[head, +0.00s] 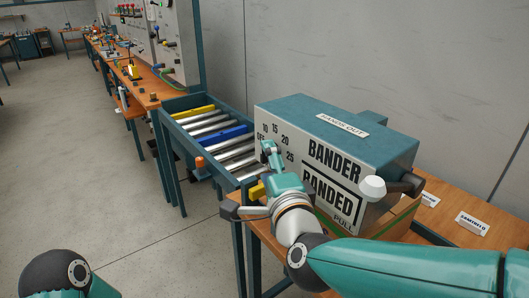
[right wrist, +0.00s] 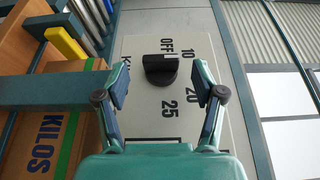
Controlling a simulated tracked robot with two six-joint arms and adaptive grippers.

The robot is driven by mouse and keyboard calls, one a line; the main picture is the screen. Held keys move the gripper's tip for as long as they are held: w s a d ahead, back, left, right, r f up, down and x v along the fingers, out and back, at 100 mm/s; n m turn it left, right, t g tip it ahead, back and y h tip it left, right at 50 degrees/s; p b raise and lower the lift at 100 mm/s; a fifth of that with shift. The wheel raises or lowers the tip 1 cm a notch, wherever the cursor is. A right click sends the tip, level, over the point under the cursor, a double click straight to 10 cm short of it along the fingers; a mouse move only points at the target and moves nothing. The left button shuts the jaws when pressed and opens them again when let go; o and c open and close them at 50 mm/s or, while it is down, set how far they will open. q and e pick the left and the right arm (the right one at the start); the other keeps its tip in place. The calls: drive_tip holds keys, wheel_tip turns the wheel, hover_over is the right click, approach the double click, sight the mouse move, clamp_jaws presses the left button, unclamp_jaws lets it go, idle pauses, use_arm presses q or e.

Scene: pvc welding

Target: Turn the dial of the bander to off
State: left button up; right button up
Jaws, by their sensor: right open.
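The bander (head: 330,150) is a grey and teal box on the wooden table, with "BANDER" and "BANDED" on its front. Its dial (right wrist: 160,70) is a black knob on the pale front panel, ringed by OFF, 10, 20 and 25 marks in the right wrist view. In the head view the dial is hidden by my right gripper (head: 269,152). In the right wrist view my right gripper (right wrist: 161,80) is open, one finger on each side of the dial, with gaps visible. Only part of my left arm shows, without its gripper.
A roller conveyor (head: 173,120) with yellow and blue blocks (head: 225,133) stands left of the bander. A cardboard box marked KILOS (right wrist: 45,145) is at the left in the wrist view. Floor at the left is clear.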

sight(264, 163)
drive_tip(key=shift+x, duration=1.9)
drive_tip(key=shift+p, duration=0.35)
drive_tip(key=c, duration=1.2)
